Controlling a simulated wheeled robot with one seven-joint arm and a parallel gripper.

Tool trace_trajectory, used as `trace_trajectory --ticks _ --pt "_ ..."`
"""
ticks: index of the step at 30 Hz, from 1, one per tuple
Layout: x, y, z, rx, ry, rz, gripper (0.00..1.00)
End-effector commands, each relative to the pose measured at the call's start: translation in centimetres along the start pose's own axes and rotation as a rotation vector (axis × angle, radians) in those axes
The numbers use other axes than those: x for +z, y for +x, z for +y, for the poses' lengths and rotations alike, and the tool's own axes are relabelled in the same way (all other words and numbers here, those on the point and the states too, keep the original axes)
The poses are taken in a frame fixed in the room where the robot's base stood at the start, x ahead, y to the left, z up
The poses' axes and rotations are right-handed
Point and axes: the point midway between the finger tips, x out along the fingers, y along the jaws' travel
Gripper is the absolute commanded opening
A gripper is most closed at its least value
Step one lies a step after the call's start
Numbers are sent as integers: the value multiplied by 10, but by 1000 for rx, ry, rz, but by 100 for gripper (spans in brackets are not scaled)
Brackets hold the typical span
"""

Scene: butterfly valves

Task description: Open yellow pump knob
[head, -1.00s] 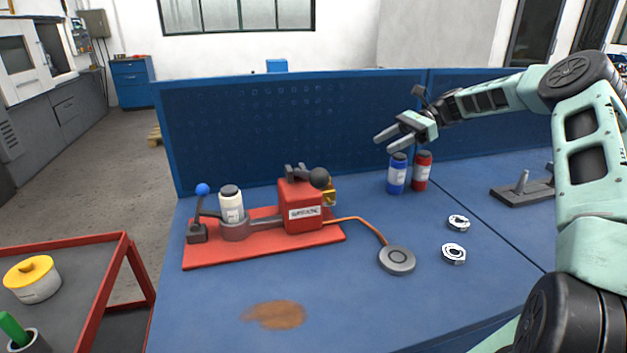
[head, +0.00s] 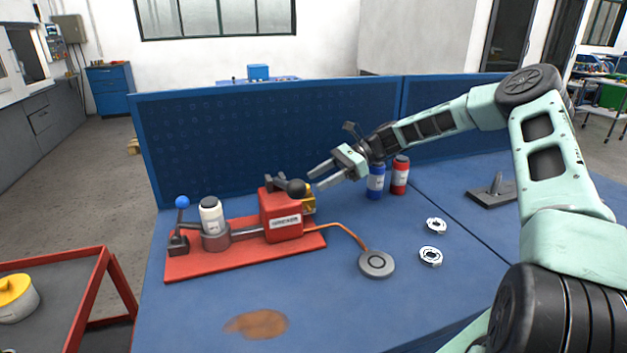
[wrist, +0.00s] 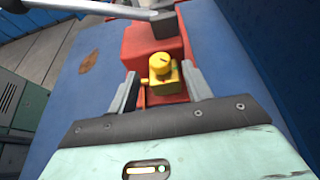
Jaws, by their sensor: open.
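The yellow pump knob (wrist: 159,65) sits on a small yellow valve body (wrist: 163,86) at the end of the red pump box (head: 281,215). In the head view the yellow valve (head: 309,203) is partly hidden behind the dark ball-ended lever (head: 296,188). My gripper (head: 314,179) is open and empty, with its fingers pointing left toward the valve. In the wrist view my gripper (wrist: 164,92) has one finger on each side of the yellow valve, with gaps between. The head view cannot settle how far the fingertips stand above the knob.
A blue bottle (head: 376,182) and a red bottle (head: 400,176) stand beneath my forearm. A blue perforated panel (head: 250,140) rises behind the bench. A white bottle (head: 210,219) sits in the pump's holder. An orange hose runs to a round grey disc (head: 377,264). The front bench is mostly clear.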

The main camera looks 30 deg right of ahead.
Motion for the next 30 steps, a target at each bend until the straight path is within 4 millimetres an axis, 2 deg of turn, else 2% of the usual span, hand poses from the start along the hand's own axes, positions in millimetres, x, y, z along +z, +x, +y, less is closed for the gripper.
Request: trace_trajectory --ticks 3,6,17,22,30 --pt "1 16 0 3 1 -2 49" --pt "0 23 0 1 1 -1 49" --pt "0 28 0 0 1 0 49" --pt "0 28 0 0 1 0 5" --pt "0 28 0 15 -5 0 5"
